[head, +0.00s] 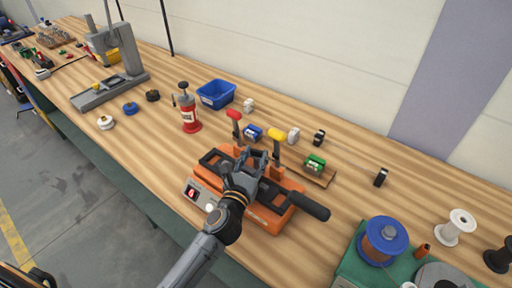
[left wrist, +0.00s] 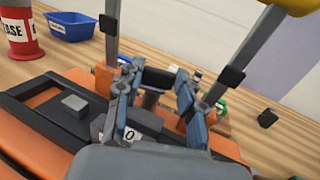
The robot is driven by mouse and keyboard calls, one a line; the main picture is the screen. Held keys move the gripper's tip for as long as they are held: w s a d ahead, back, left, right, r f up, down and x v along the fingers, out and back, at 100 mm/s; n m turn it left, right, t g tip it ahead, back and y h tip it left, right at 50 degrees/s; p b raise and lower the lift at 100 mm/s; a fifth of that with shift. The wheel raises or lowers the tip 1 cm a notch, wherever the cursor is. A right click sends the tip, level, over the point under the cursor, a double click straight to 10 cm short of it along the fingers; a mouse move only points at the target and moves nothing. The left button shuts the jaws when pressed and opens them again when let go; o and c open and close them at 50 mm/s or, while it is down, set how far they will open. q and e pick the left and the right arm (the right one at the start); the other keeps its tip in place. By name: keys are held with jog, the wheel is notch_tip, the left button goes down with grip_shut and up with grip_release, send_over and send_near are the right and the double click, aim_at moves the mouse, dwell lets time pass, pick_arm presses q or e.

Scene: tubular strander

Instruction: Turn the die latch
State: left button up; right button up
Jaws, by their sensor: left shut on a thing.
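An orange machine (head: 262,217) stands on the wooden bench, with a dark top, a black handle sticking out to the right and a small red display at its left front. My left gripper (head: 250,162) is over the middle of its top. In the left wrist view the two blue-grey fingers (left wrist: 158,98) close around a small grey upright part (left wrist: 150,97), which looks like the die latch. A plate marked 0 (left wrist: 130,134) lies just in front of it. The fingers hide much of the latch, and its angle is hard to tell. My right gripper is not in view.
A red-topped lever (head: 234,122) and a yellow-topped lever (head: 276,148) stand behind the gripper. A red grease can (head: 187,113), a blue bin (head: 216,94) and several small blocks stand farther back. Wire spools (head: 383,240) are at the right. Bare bench lies left of the machine.

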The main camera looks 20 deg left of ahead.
pick_arm(q)
jog(key=m+h+p, duration=0.2)
jog(key=h, duration=0.1)
jog(key=shift+a+r, duration=0.15)
jog(key=shift+a, duration=0.15)
jog(key=shift+a+m+g+h+p, duration=0.1)
jog(key=shift+m+g+h+p, duration=0.35)
jog(key=shift+m+h, duration=0.7)
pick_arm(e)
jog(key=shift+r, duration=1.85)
pick_arm(q)
jog(key=shift+f+h, duration=0.2)
jog(key=shift+h, duration=0.15)
jog(key=o, duration=0.9)
jog(key=v, duration=1.2)
jog(key=shift+r, duration=0.15)
